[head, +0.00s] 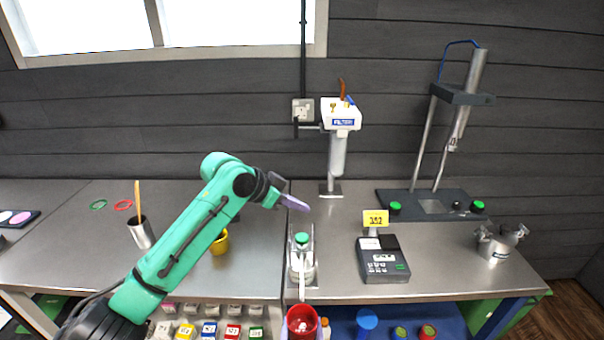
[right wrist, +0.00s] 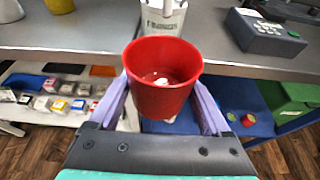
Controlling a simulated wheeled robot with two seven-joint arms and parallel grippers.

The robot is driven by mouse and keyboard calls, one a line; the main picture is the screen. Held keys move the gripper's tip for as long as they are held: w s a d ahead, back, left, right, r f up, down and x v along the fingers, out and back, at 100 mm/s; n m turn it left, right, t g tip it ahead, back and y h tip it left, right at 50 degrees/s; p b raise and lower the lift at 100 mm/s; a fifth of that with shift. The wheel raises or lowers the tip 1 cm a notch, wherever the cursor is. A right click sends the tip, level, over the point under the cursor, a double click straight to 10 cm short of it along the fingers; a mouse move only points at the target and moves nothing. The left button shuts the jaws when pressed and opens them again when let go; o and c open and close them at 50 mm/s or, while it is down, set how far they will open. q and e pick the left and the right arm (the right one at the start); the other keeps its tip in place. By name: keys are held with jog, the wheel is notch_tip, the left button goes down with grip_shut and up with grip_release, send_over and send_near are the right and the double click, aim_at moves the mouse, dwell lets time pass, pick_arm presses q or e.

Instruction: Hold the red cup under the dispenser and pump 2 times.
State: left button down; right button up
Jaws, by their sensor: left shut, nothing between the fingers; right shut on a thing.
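The red cup (head: 302,322) is upright at the bottom of the head view, just off the table's front edge, below the dispenser's spout. It also shows in the right wrist view (right wrist: 163,97), with a small pale patch inside at its bottom. My right gripper (right wrist: 160,90) is shut on the cup, one purple finger on each side. The dispenser (head: 301,268) stands at the table's front edge, with a green pump top (head: 301,238) and a spout pointing toward me. My left gripper (head: 295,203) is shut and empty, above and apart from the pump top.
A yellow cup (head: 219,243) and a metal cup with a wooden stick (head: 141,232) stand left. A white-headed stirrer (head: 340,115) stands behind. Boxes fill the shelf below.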

jog(key=s+p, duration=0.1)
jog(key=s, duration=0.5)
dwell(0.6)
jog(key=shift+w, duration=0.1)
